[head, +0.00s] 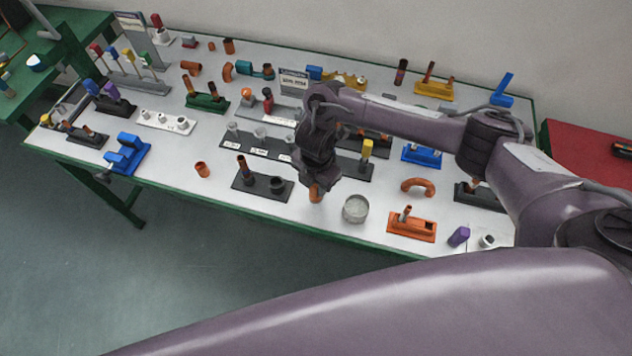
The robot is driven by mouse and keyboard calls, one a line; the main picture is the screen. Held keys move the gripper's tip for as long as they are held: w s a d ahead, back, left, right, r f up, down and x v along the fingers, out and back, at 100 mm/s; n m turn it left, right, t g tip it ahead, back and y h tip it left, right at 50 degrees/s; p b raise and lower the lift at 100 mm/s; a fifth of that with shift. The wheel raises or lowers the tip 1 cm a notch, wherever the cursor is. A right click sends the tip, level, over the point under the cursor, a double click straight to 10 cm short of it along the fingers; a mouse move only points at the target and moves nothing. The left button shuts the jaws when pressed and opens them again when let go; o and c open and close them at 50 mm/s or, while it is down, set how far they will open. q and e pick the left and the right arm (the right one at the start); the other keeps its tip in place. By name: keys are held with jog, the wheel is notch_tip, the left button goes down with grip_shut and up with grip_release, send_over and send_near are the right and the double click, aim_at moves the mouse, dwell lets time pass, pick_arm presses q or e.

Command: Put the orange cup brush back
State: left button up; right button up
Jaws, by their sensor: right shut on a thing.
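My right gripper (316,182) reaches down over the front middle of the table in the head view. It is shut on a small orange piece (315,194), which looks like the orange cup brush; only its lower end shows below the fingers. The piece seems to be above the white tabletop, between a black holder (262,190) on its left and a round grey dish (355,209) on its right. An orange holder (411,228) with small upright parts stands further right. I cannot tell which holder belongs to the brush. My left gripper is not in view.
The white table (225,209) holds many fittings and coloured holders. A loose orange ring piece (202,170) lies at front left, an orange elbow pipe (418,186) at right. A purple piece (458,237) is near the front edge. My right arm hides part of the back.

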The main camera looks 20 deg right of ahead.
jog(key=shift+f+b, duration=1.2)
jog(key=shift+f, duration=0.5)
jog(key=o, duration=1)
jog(key=shift+r, duration=0.1)
